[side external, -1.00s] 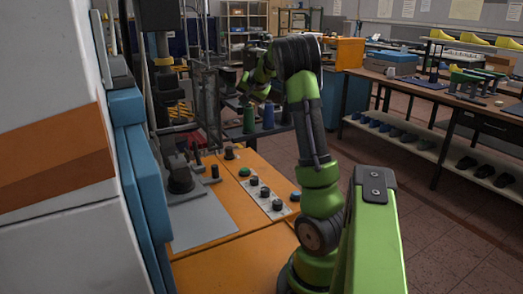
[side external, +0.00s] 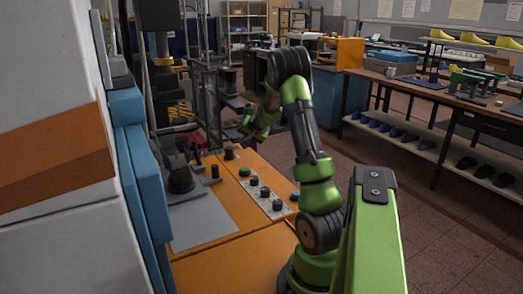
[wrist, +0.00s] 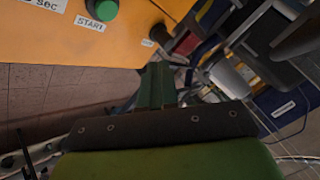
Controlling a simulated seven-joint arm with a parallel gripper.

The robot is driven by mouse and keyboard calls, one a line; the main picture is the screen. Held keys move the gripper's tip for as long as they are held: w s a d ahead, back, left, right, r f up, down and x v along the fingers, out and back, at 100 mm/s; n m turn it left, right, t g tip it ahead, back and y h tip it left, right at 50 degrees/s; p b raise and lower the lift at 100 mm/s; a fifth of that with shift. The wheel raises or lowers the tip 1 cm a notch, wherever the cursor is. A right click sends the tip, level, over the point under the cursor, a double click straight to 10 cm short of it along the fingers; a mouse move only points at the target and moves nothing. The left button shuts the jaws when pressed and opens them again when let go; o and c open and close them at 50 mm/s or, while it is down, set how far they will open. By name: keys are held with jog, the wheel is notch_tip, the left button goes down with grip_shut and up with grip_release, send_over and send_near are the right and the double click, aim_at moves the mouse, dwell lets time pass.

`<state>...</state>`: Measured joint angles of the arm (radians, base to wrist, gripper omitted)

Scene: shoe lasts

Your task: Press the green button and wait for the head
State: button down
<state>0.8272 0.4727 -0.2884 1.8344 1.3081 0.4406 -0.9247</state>
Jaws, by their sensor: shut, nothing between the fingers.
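The green button (side external: 244,171) sits on the orange top of the machine console (side external: 215,212). In the wrist view the green button (wrist: 103,9) is at the top left, beside a label reading START. My gripper (wrist: 157,72) is shut and empty, its fingers pointing toward the console edge. The button lies to the left of the fingertips and apart from them. In the side view my gripper (side external: 236,132) hangs above and behind the button, small and dark. I cannot tell for sure which machine part is the head; a dark upright unit (side external: 160,20) stands at the left.
A dark post (side external: 180,180) stands on the console's left. A blue padded panel (side external: 140,180) borders the left. A workbench (side external: 440,95) stands at the right beyond open floor.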

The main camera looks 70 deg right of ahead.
aim_at(246, 170)
jog(key=shift+f, duration=4.35)
jog(key=shift+f, duration=0.1)
jog(key=shift+f, duration=0.3)
jog(key=shift+f, duration=0.5)
jog(key=shift+r, duration=0.95)
jog(key=shift+r, duration=2.5)
